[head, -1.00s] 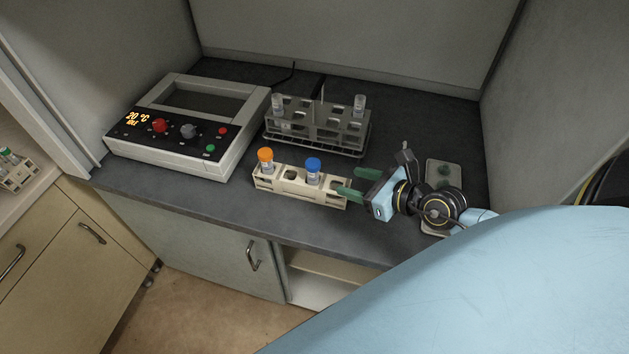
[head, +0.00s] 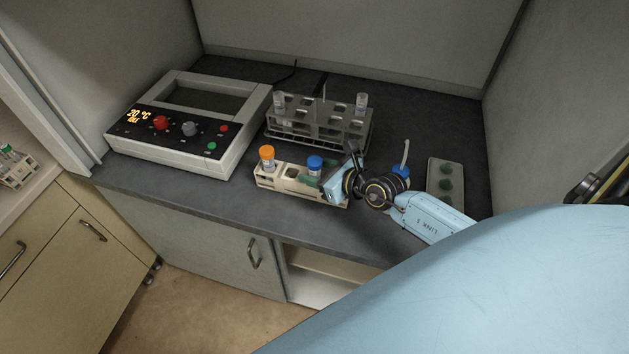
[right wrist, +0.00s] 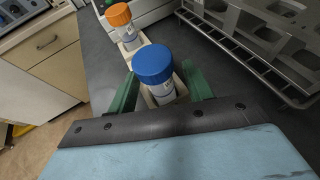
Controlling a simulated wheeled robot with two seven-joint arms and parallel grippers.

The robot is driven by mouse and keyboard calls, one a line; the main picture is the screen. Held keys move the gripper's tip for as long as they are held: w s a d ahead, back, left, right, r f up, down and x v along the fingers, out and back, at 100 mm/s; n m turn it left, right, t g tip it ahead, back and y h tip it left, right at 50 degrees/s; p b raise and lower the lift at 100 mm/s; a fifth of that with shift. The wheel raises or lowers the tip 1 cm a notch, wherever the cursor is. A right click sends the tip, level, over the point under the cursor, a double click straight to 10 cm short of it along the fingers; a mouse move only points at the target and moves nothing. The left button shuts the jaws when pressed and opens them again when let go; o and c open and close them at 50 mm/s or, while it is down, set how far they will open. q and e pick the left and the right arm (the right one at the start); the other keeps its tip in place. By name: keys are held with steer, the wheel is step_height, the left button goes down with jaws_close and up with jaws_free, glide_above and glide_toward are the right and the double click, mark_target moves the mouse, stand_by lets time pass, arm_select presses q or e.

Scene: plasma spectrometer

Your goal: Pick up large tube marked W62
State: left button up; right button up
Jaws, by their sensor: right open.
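A large tube with a blue cap (head: 315,163) stands upright in the beige rack (head: 268,184). A large tube with an orange cap (head: 266,158) stands at the rack's left end. I cannot read a W62 mark on either. My right gripper (head: 319,180) is open at the blue-capped tube. In the right wrist view its green fingers (right wrist: 160,92) lie on either side of the blue-capped tube (right wrist: 154,65), with gaps to the cap. The orange-capped tube (right wrist: 120,18) is farther off there. My left gripper is not in view.
A grey metal rack (head: 318,125) with small tubes stands behind the beige rack. A white heater device (head: 187,125) is at the left. A flat plate with dark green pads (head: 445,183) lies at the right. A blue object (head: 401,171) is partly hidden behind my right arm.

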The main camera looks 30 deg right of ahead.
steer(key=shift+w+a+f, duration=0.1)
steer(key=shift+w+f, duration=0.05)
steer(key=shift+w, duration=0.15)
steer(key=shift+c, duration=0.3)
steer(key=c, duration=1)
steer(key=shift+c, duration=0.2)
